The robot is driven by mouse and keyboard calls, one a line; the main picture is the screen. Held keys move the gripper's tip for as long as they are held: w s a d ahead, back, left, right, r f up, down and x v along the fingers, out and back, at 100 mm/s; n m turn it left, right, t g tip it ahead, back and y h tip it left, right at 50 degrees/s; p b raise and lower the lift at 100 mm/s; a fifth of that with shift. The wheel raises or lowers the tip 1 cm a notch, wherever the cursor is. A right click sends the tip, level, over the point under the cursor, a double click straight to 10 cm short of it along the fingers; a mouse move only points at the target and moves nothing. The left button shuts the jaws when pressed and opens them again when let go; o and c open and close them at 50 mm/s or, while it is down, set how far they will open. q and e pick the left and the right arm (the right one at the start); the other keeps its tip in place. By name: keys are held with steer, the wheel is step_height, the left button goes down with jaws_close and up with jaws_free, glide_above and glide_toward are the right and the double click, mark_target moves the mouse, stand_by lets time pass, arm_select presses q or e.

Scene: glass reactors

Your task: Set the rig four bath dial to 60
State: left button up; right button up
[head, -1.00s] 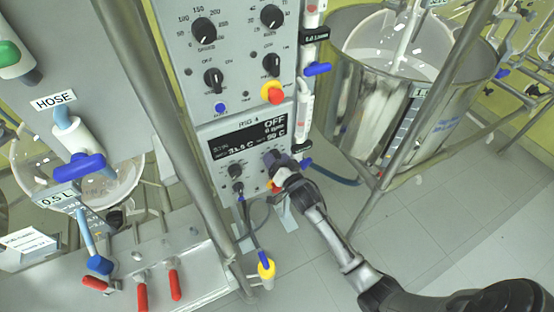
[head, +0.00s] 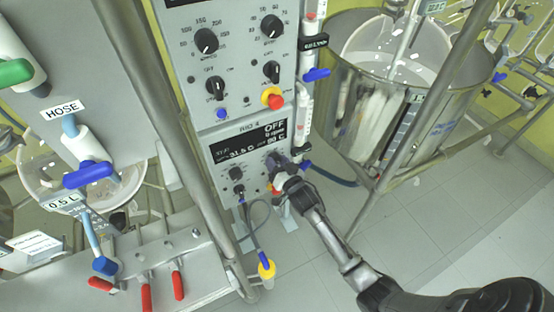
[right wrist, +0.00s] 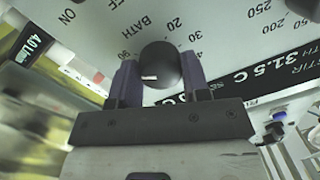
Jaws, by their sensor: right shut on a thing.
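The rig four panel (head: 222,140) stands at the centre of the head view. Its dark display (head: 248,144) reads OFF, 31.5 C and a set value that looks like 90 C. My right gripper (head: 274,160) is at the panel's right side, below the display, and covers the dial there. In the right wrist view, its two purple fingers (right wrist: 160,80) are shut on either side of the round black bath dial (right wrist: 163,60). A pale mark on the dial points left. BATH and several scale numbers are printed around it. My left gripper is out of view.
Another panel with several black knobs and a red button (head: 272,97) is above. A slanted metal post (head: 165,120) stands left, and a steel bath vessel (head: 350,110) right.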

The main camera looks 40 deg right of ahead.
steer(key=n+p, duration=0.2)
steer(key=n, duration=0.2)
steer(key=shift+r+p, duration=0.15)
steer(key=shift+p, duration=0.25)
steer(key=n, duration=0.2)
steer(key=n+p, duration=0.1)
steer(key=n, duration=0.1)
steer(key=shift+n+g+h, duration=0.3)
steer(key=shift+n, duration=0.1)
steer(key=n, duration=0.2)
steer(key=shift+n+p, duration=0.3)
steer(key=shift+p, duration=0.1)
steer(key=n, duration=0.2)
steer(key=shift+n, duration=0.3)
steer(key=n, duration=0.4)
steer(key=shift+h+b, duration=0.3)
steer(key=shift+b, duration=0.05)
steer(key=shift+n, duration=0.6)
